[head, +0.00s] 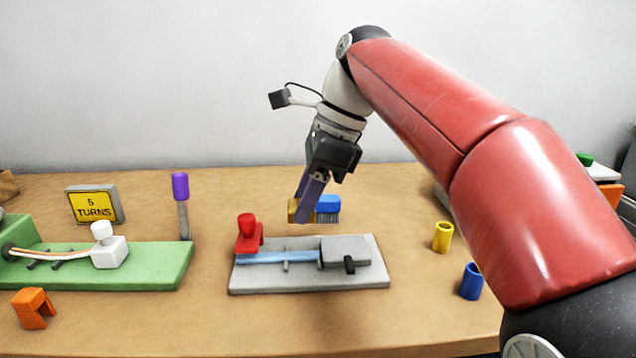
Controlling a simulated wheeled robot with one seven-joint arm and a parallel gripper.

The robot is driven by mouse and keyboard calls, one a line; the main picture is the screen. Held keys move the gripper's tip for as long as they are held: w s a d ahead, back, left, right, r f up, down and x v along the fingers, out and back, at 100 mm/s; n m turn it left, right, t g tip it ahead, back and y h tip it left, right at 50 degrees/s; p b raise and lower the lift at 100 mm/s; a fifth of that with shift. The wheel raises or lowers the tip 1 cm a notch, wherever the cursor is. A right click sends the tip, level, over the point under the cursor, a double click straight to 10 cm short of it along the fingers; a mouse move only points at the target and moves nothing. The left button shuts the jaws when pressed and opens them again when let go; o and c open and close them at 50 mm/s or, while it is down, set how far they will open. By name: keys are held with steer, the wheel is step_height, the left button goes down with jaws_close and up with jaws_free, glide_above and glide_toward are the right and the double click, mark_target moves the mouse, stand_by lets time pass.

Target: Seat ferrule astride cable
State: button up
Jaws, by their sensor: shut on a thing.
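My gripper (302,212) points down above the back edge of the grey fixture. It is shut on a small gold-brown block, apparently the ferrule (293,211), held clear of the fixture; a finger covers much of it, so its shape is unclear. A light-blue flat cable-like strip (270,257) runs along the grey fixture (300,281) from a red clamp (248,236) to a grey block (346,250). On the green fixture (150,270) at the left, a pale cable (55,255) runs into a white block (110,250).
A blue brush (328,207) stands just behind the gripper. An orange U-shaped piece (34,308) lies at front left. A purple-topped post (181,200) and a yellow sign (94,206) stand at the back left. A yellow tube (443,237) and a blue tube (471,281) stand right.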

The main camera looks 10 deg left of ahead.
mark_target(300, 254)
steer(key=shift+f, duration=0.15)
steer(key=shift+f+b, duration=1.85)
steer(key=shift+f, duration=0.95)
steer(key=shift+r+p, duration=0.1)
steer(key=shift+p, duration=1.1)
steer(key=shift+f+b, duration=0.6)
steer(key=shift+f, duration=0.55)
steer(key=o, duration=1.1)
steer(key=p+v, duration=0.2)
steer(key=v, duration=0.5)
steer(key=shift+d+r, duration=0.2)
steer(key=shift+r, duration=0.15)
